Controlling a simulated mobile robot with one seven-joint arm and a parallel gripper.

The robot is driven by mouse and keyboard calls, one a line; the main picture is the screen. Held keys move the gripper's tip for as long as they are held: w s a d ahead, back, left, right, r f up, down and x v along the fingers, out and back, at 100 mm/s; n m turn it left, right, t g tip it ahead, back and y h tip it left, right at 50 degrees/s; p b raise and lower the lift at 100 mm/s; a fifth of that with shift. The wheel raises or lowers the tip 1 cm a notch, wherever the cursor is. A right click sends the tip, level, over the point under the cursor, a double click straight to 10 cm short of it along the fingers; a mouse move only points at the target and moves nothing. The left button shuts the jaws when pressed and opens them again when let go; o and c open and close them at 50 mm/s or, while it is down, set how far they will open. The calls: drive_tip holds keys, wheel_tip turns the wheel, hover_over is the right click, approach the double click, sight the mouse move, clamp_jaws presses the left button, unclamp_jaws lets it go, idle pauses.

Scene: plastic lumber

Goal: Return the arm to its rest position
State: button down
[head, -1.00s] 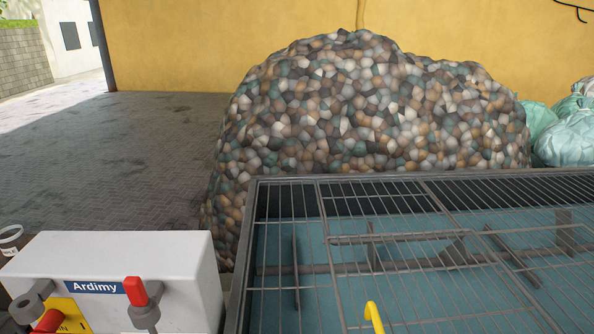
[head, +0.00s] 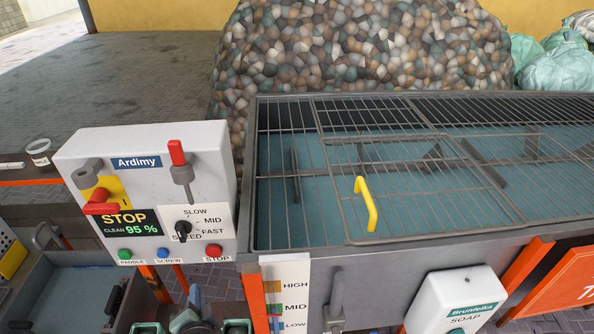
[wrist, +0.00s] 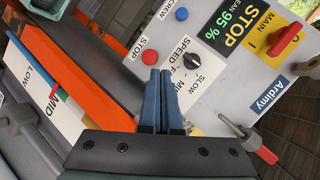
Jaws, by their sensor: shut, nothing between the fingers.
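My gripper (wrist: 160,78) shows in the wrist view with its two blue fingers together and nothing between them. The fingertips lie in front of the lower edge of the white Ardimy control box (wrist: 222,75), close to its dark speed knob (wrist: 193,62) in the picture. I cannot tell whether they touch it. In the head view, the bottom edge shows grey-green parts that look like my arm. The fingers cannot be made out there.
The Ardimy box (head: 80,155) stands left of a water tank with a wire grid lid (head: 330,240) and yellow handle (head: 366,204). A Brunfelka soap box (head: 455,300) hangs in front. A lever (head: 337,295) stands by the HIGH/MID/LOW label (head: 287,285). A large multicoloured heap (head: 370,50) is behind.

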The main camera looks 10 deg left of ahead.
drive_tip(key=w+d+r+n+t+h+b, duration=0.15)
drive_tip(key=w+d+r+t, duration=0.3)
drive_tip(key=r, duration=0.85)
drive_tip(key=w+d+r+n+t+b, duration=0.2)
drive_tip(key=w+d+r+t+b, duration=0.3)
drive_tip(key=r, duration=0.7)
drive_tip(key=s+d+r+n+t+h+b, duration=0.1)
drive_tip(key=s+d+r+t, duration=0.1)
drive_tip(key=s+d+r, duration=0.2)
drive_tip(key=s+d+r+n+t+h, duration=0.1)
drive_tip(key=s+d+r, duration=0.4)
drive_tip(key=r, duration=0.5)
drive_tip(key=s+d+r+n+t+h+b, duration=0.1)
drive_tip(key=s+d+r+t, duration=0.3)
drive_tip(key=r, duration=0.4)
drive_tip(key=shift+s+d+h+b, duration=0.35)
drive_tip(key=shift+s+d+h, duration=0.35)
drive_tip(key=shift+s+h, duration=0.2)
drive_tip(key=shift+d+n, duration=0.1)
drive_tip(key=shift+n, duration=0.15)
